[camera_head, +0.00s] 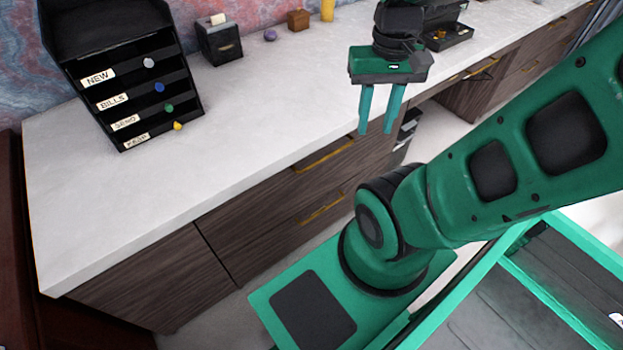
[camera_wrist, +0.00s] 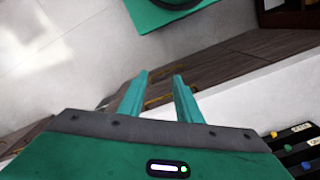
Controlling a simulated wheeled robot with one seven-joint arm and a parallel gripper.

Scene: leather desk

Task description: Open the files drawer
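The desk has dark wood drawer fronts under a white top. An upper drawer (camera_head: 290,180) with a gold bar handle (camera_head: 323,155) and a lower drawer (camera_head: 285,236) with another gold handle (camera_head: 322,208) look shut. No files label is readable, so I cannot tell which is the files drawer. My gripper (camera_head: 376,131) points down, open and empty, near the desk's front edge, to the right of the upper handle in the head view. In the wrist view its fingertips (camera_wrist: 160,75) are apart, with wood fronts and part of a gold handle (camera_wrist: 158,102) behind them.
A black organizer (camera_head: 125,75) with labelled slots and coloured knobs stands on the left of the white desktop (camera_head: 230,120). A small black box (camera_head: 219,42), a purple ball (camera_head: 270,35) and a wooden cube (camera_head: 298,19) stand farther back. Open floor (camera_wrist: 60,50) lies before the desk.

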